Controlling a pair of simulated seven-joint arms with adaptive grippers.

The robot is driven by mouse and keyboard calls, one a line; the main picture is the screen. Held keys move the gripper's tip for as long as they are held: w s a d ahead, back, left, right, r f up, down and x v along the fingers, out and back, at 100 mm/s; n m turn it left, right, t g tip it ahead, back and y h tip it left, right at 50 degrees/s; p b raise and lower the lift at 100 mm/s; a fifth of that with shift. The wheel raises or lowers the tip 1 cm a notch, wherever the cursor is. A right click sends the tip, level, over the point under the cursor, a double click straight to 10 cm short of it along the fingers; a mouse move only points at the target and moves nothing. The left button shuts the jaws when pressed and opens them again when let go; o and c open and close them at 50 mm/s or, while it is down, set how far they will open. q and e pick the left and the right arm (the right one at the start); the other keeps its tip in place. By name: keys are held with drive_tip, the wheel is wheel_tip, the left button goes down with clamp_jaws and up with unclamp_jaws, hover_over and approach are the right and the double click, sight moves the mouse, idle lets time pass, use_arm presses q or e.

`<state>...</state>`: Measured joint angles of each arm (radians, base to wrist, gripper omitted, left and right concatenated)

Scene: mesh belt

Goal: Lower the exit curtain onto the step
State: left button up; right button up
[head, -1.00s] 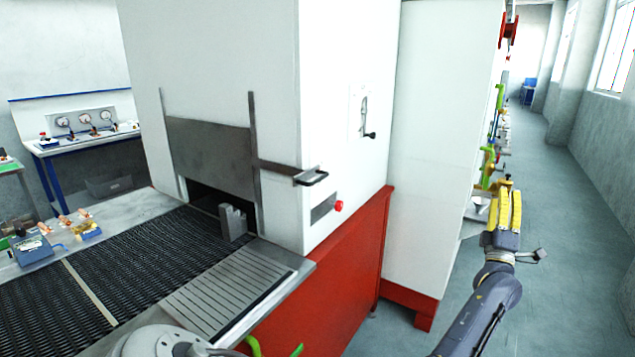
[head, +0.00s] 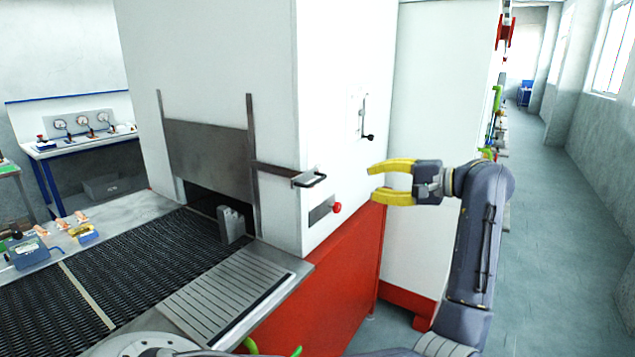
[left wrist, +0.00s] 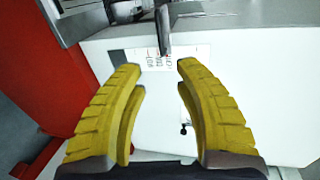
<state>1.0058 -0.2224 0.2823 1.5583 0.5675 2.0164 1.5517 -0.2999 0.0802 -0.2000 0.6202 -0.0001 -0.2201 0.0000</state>
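The exit curtain (head: 210,152) is a grey metal plate between two upright rails on the white housing. It is raised, with a dark opening below it. The step (head: 231,224), a grey notched block, stands on the belt at the opening, below the curtain's lower edge. A bar runs right from the curtain to a dark handle (head: 310,179). My left gripper (head: 370,182), with yellow fingers, is open and empty, right of the handle and apart from it. In the left wrist view a bar-like part, apparently the handle (left wrist: 163,32), shows beyond the fingertips. My right gripper's green fingertips (head: 274,349) show apart at the bottom edge.
The dark mesh belt (head: 130,262) runs out of the opening beside a slotted metal plate (head: 225,292). A red button (head: 337,207) and a small lever (head: 368,137) are on the housing near my left gripper. The aisle at right is clear.

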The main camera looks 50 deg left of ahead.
sight(320, 181)
use_arm(q)
drive_tip(key=x, duration=1.7)
drive_tip(key=shift+a+f, duration=0.15)
drive_tip(key=shift+a, duration=0.05)
drive_tip(key=shift+o, duration=0.2)
drive_tip(key=shift+f, duration=0.1)
clamp_jaws()
